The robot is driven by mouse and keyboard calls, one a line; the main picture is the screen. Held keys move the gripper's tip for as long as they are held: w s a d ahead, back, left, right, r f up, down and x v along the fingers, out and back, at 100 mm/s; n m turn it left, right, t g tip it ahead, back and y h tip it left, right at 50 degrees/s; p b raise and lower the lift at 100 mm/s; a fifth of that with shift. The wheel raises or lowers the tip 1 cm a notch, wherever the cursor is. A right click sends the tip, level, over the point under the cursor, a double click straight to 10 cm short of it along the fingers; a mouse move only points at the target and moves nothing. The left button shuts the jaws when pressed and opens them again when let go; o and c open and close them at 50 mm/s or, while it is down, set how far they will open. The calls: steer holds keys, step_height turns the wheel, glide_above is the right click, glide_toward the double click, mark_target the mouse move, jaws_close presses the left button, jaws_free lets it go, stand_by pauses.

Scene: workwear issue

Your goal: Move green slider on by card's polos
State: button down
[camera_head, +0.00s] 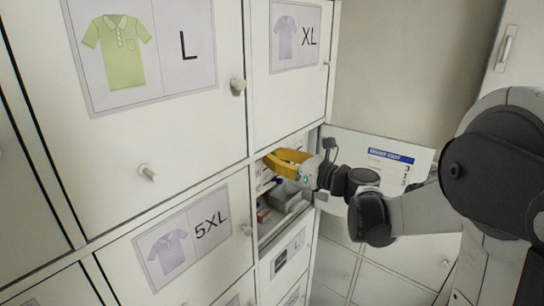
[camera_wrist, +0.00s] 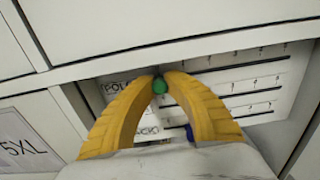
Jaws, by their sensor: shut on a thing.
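The green slider (camera_wrist: 160,86) sits between my yellow fingertips in the wrist view, and my gripper (camera_wrist: 160,80) is shut on it. It is on a white board (camera_wrist: 240,82) with several dark ruled rows and small marks, on the back of an open compartment. A label at the board's left, reading about "POLO" (camera_wrist: 115,88), is partly covered by my left finger. In the head view my gripper (camera_head: 268,158) reaches into the compartment, and the slider is hidden. A white card (camera_head: 380,160) with a blue heading and figures hangs on the open door at the right; its lines are too small to read.
Closed cabinet doors with shirt pictures surround the compartment: L (camera_head: 165,80), XL (camera_head: 262,90), 5XL (camera_head: 235,225). Knobs (camera_head: 238,86) stick out from them. Small boxes (camera_head: 285,195) lie below my gripper. A blue piece (camera_wrist: 189,133) shows behind my right finger.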

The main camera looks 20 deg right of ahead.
steer(key=w+d+b, duration=0.1)
steer(key=w+d, duration=0.5)
steer(key=d, duration=0.2)
steer(key=shift+w+d, duration=0.15)
steer(key=shift+d, duration=0.25)
steer(key=c, duration=1.3)
jaws_free()
steer(key=shift+c, duration=0.2)
steer(key=v, duration=1.2)
